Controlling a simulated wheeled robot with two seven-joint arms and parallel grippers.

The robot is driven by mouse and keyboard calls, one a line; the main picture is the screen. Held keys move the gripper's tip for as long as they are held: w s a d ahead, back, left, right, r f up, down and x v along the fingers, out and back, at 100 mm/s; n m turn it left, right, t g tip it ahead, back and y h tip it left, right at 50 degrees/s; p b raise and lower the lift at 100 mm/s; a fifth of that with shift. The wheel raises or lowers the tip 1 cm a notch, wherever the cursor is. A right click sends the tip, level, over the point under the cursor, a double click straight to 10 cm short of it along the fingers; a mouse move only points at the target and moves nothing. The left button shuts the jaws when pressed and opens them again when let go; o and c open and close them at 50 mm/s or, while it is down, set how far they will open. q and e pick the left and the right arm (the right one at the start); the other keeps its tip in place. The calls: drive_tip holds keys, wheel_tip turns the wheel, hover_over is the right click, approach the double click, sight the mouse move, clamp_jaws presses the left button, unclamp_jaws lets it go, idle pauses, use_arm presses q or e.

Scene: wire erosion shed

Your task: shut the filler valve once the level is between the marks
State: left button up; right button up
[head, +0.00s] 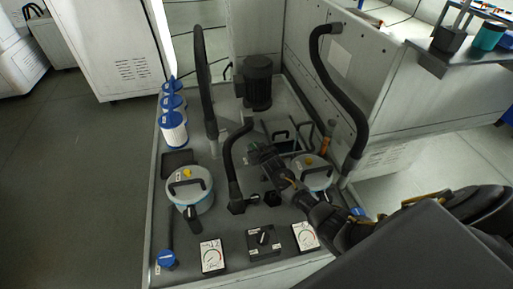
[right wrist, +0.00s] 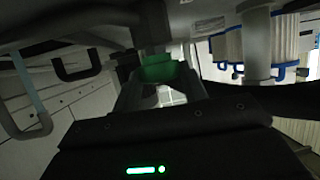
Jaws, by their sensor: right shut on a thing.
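My right gripper (head: 258,152) reaches in from the right over the middle of the bench, low near the open tank (head: 283,133). In the right wrist view, the gripper (right wrist: 160,85) is shut on a green piece (right wrist: 157,73), which looks like the valve's handle; a grey stem runs up from it. In the head view my gripper mostly covers it. An orange-brown upright tube (head: 328,134) stands behind the right lidded pot and may be the level glass; its marks and level are too small to read. My left gripper is out of view.
Lidded pots stand at left (head: 190,188) and right (head: 314,172). A switch box (head: 263,241) sits between two dial gauges (head: 212,255) (head: 305,237). Hoses (head: 205,85) (head: 343,90) arch up around a black motor (head: 257,82). White filters (head: 173,130) line the left edge.

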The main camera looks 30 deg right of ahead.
drive_tip(key=shift+w+a+m+h, duration=0.1)
drive_tip(key=shift+a+m+h, duration=0.2)
drive_tip(key=shift+m+h, duration=0.7)
drive_tip(key=shift+m+g+h, duration=0.5)
drive_tip(key=shift+m+h, duration=0.2)
drive_tip(key=shift+h, duration=0.4)
drive_tip(key=o, duration=1)
drive_tip(key=v, duration=1.1)
drive_tip(key=shift+d, duration=0.15)
drive_tip(key=shift+w+r, duration=0.1)
